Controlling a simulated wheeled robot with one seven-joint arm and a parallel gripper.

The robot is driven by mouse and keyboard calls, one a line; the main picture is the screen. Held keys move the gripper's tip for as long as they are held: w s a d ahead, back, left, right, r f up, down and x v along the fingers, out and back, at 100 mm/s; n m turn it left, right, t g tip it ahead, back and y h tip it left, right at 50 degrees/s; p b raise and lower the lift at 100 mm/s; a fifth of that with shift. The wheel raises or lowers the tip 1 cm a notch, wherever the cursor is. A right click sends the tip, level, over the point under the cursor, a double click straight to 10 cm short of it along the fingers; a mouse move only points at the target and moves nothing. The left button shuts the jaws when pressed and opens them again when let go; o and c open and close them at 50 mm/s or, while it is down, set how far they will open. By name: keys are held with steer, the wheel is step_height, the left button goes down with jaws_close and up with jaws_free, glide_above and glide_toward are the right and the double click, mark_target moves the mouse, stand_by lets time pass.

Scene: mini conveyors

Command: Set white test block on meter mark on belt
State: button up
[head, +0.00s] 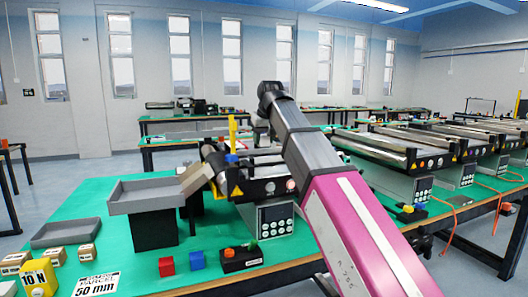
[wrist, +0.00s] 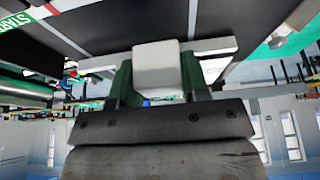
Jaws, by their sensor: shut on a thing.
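In the wrist view, my gripper (wrist: 157,72) has its dark green fingers shut on the white test block (wrist: 157,62), one finger on each side. The black belt surface (wrist: 120,20) fills the top of that view, behind the block. I cannot tell whether the block touches it. A pale strip (wrist: 212,46) shows on both sides of the block; I cannot tell whether it is the meter mark. A green and white START label (wrist: 14,21) is at the top left. In the head view, my arm hides the block and most of the belt.
In the head view, a grey tray on a black stand (head: 150,194) is left of the conveyor control box (head: 272,216). More conveyors (head: 400,150) stand at the right.

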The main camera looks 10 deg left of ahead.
steer(key=shift+w+f, duration=0.4)
steer(key=shift+w, duration=0.2)
steer(key=shift+f, duration=2)
steer(key=shift+f, duration=0.15)
steer(key=o, duration=1)
steer(key=v, duration=1.2)
steer(key=shift+r, duration=0.25)
